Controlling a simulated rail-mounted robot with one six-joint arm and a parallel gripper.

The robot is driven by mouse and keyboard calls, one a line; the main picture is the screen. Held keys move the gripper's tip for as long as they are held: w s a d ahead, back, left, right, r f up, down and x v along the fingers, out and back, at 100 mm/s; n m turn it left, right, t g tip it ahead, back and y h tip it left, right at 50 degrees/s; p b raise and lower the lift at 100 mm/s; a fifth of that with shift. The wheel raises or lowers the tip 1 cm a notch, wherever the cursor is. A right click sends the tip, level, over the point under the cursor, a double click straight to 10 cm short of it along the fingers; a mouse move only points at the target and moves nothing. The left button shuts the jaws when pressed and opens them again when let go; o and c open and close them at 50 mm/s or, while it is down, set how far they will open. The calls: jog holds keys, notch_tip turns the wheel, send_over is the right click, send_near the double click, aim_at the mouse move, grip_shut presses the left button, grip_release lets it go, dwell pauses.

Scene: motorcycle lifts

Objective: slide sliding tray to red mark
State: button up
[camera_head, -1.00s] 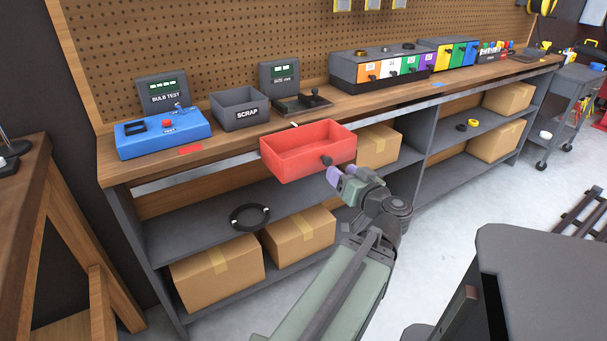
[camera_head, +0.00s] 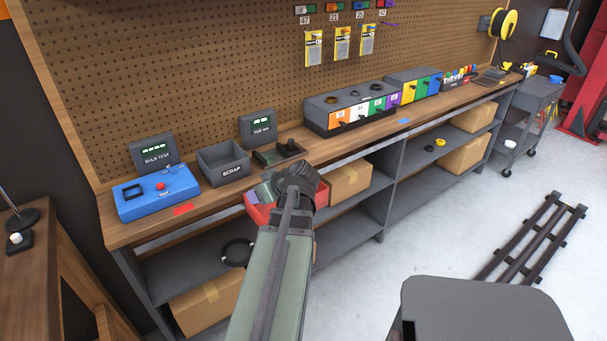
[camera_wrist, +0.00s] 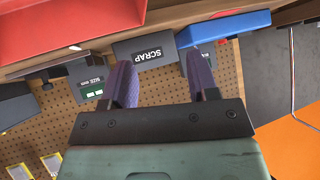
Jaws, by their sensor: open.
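The red sliding tray (camera_head: 322,193) sits on the rail at the bench's front edge, below the size gauge. My wrist hides much of it, including its front knob. The red mark (camera_head: 183,209) lies on the bench edge to the tray's left, in front of the blue test box. The wrist view is upside down; the tray (camera_wrist: 60,25) fills its upper left. My gripper (camera_wrist: 160,62) is open, with nothing between its purple-padded fingers, which point toward the scrap bin side. In the head view its fingers are mostly hidden by my arm, over or near the tray.
On the bench stand the blue test box (camera_head: 158,191), the grey scrap bin (camera_head: 224,165), the size gauge (camera_head: 258,128) and a row of coloured drawers (camera_head: 365,110). A blue mark (camera_head: 403,121) lies farther right.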

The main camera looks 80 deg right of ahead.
jog(key=s+d+r+m+g+y+p, duration=0.1)
jog(key=s+d+m+g+y+p, duration=0.15)
jog(key=s+g, duration=0.8)
jog(key=shift+g+h, duration=0.45)
jog(key=shift+g, duration=0.1)
jog(key=b+x, duration=0.3)
jog(key=w+b+x, duration=0.1)
jog(key=b+x, duration=0.2)
jog(key=b, duration=0.1)
jog(key=w+b+x, duration=0.1)
jog(key=b+x, duration=0.2)
jog(key=x, duration=0.1)
jog(key=shift+a+f, duration=0.25)
jog(key=shift+a, duration=0.05)
jog(key=shift+s+d+f+b, duration=0.1)
jog(key=shift+f+b, duration=0.15)
jog(key=shift+b, duration=0.2)
jog(key=shift+r, duration=0.1)
grip_shut()
